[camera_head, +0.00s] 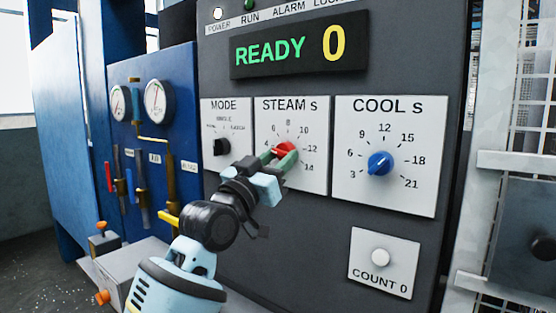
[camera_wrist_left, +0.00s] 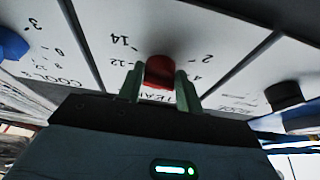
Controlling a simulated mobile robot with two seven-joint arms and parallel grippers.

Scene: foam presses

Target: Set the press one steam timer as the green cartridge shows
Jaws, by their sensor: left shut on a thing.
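The red steam timer knob (camera_head: 285,150) sits on the white STEAM s dial plate (camera_head: 306,178) of the grey press panel. My left gripper (camera_head: 280,155) is shut on this knob, with one green finger on each side. In the left wrist view the red knob (camera_wrist_left: 160,71) shows between the two fingers (camera_wrist_left: 160,82). The plate's numbers run up to 14; the knob's pointer is hidden by my fingers, so its setting cannot be told. The display (camera_head: 287,47) reads READY 0. No green cartridge is in view. My right gripper is not in view.
The black MODE knob (camera_head: 222,146) is left of the steam dial. The blue COOL s knob (camera_head: 380,163) is right of it. A COUNT 0 button (camera_head: 380,257) is below. A blue cabinet with gauges (camera_head: 158,101) and pipes stands at left, mesh fencing at right.

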